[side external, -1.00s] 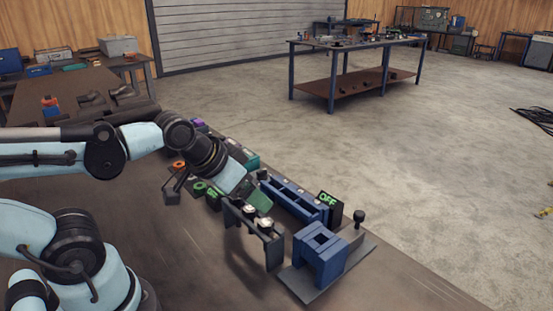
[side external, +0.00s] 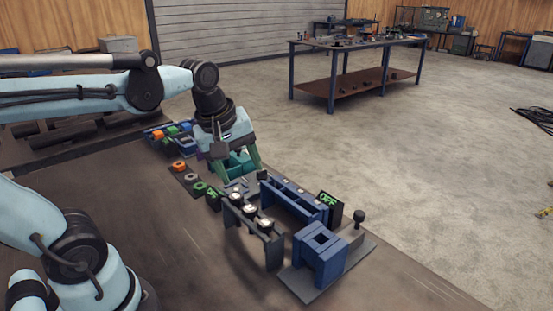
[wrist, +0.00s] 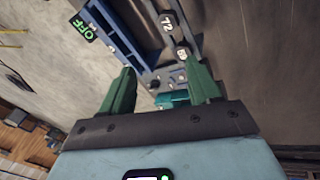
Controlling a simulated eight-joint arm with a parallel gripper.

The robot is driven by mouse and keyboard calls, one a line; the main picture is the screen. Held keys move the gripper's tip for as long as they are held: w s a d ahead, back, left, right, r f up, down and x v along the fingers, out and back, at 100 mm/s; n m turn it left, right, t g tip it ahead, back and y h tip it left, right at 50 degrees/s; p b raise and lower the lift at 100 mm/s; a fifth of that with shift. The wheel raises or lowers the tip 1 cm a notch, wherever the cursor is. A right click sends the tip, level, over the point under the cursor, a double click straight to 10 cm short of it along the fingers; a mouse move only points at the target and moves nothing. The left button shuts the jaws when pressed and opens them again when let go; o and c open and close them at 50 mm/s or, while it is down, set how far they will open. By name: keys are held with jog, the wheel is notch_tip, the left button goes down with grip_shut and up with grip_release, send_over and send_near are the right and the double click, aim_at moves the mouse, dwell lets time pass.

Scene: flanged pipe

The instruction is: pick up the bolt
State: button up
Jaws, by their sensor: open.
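My gripper (side external: 241,173) is open, with its green fingers pointing down over the far part of the bench, above a small grey-blue fixture (side external: 240,188). In the wrist view the two green fingers of my gripper (wrist: 162,70) stand apart with nothing held between them. Small grey pieces (wrist: 156,84) lie on the fixture seen between the fingers. I cannot tell for sure which of them is the bolt. A teal block (wrist: 173,98) shows between the fingers, close to the palm.
A long blue rack with the OFF sign (side external: 328,199) stands beside the fixture. A dark stand (side external: 274,251) with round tops and a blue clamp block (side external: 318,262) are nearer. The bench front is clear.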

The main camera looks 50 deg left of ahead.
jog(key=a+r+n+g, duration=0.3)
jog(key=n, duration=1.3)
send_over(234, 196)
jog(key=shift+g, duration=0.4)
jog(key=f, duration=0.5)
jog(key=shift+a+f, duration=0.25)
jog(key=shift+a, duration=0.1)
jog(key=shift+d+f, duration=0.15)
jog(key=shift+f, duration=1.25)
jog(key=shift+d+f, duration=0.1)
jog(key=shift+f, duration=1.25)
grip_shut()
